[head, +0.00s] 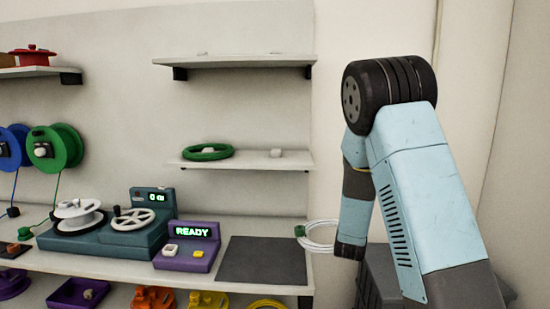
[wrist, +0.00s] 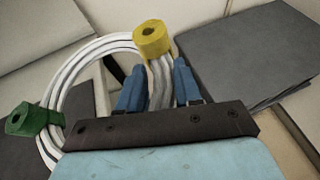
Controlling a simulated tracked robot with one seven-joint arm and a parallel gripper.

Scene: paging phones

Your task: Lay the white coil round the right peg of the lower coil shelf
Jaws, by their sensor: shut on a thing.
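The white coil (head: 322,248) hangs in my gripper, right of the bench's right end. In the wrist view the white coil (wrist: 70,75) has a green band (wrist: 34,120) at left and a yellow band (wrist: 152,40) by the fingers. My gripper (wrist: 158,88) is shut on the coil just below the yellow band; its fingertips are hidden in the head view. The lower coil shelf (head: 240,165) is above and left of the coil. Its right peg (head: 276,153) is a bare, small white stub. A green coil (head: 208,152) lies round the left peg.
An upper shelf (head: 235,61) is above and looks empty. Below, the bench holds a dark mat (head: 262,260), a purple READY box (head: 188,246) and a teal winder (head: 105,238). A dark grey box (head: 380,270) stands below my arm. Space before the lower shelf is clear.

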